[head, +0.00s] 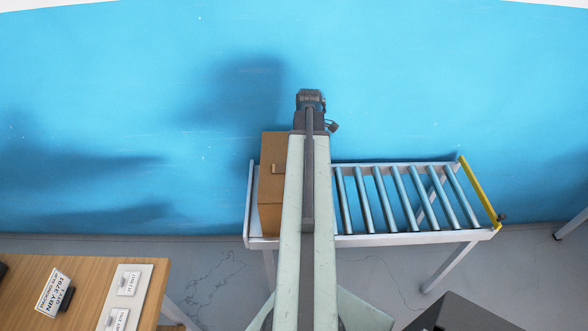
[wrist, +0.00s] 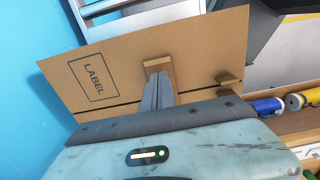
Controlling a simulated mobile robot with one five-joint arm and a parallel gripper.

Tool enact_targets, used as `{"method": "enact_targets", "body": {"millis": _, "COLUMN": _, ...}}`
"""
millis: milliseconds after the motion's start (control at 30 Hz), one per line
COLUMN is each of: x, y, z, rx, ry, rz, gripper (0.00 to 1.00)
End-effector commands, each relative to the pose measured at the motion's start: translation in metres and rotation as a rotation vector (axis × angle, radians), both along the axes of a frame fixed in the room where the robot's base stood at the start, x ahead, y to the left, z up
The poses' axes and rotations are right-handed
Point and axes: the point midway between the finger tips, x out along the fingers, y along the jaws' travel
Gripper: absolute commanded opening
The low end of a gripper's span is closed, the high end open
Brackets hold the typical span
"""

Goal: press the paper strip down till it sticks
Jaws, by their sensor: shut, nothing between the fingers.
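A brown cardboard carton (head: 270,205) stands on the roller conveyor, partly hidden behind my arm in the head view. In the wrist view, the carton's top (wrist: 115,75) has a printed LABEL outline and a dark seam. A tan paper strip (wrist: 157,62) lies across the seam in the middle, partly covered by my fingers. In the head view the fingers are hidden.
The roller conveyor (head: 400,238) has bare rollers to the right and a yellow end bar (head: 478,192). A wooden table (head: 90,275) with labelled cards stands front left. Blue and yellow rolls (wrist: 266,106) lie right in the wrist view. A blue wall (head: 420,70) rises behind.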

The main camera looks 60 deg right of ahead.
Motion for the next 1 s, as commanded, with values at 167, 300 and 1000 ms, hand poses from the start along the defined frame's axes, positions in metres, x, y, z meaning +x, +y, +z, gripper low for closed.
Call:
{"method": "enact_targets", "body": {"millis": 167, "x": 0.0, "y": 0.0, "z": 0.0, "rx": 0.0, "ry": 0.0, "rz": 0.0, "gripper": 0.0}}
{"method": "enact_targets", "body": {"millis": 300, "x": 0.0, "y": 0.0, "z": -0.002, "rx": 0.0, "ry": 0.0, "rz": 0.001, "gripper": 0.0}}
{"method": "enact_targets", "body": {"millis": 1000, "x": 0.001, "y": 0.001, "z": -0.016, "rx": 0.0, "ry": 0.0, "rz": 0.002, "gripper": 0.0}}
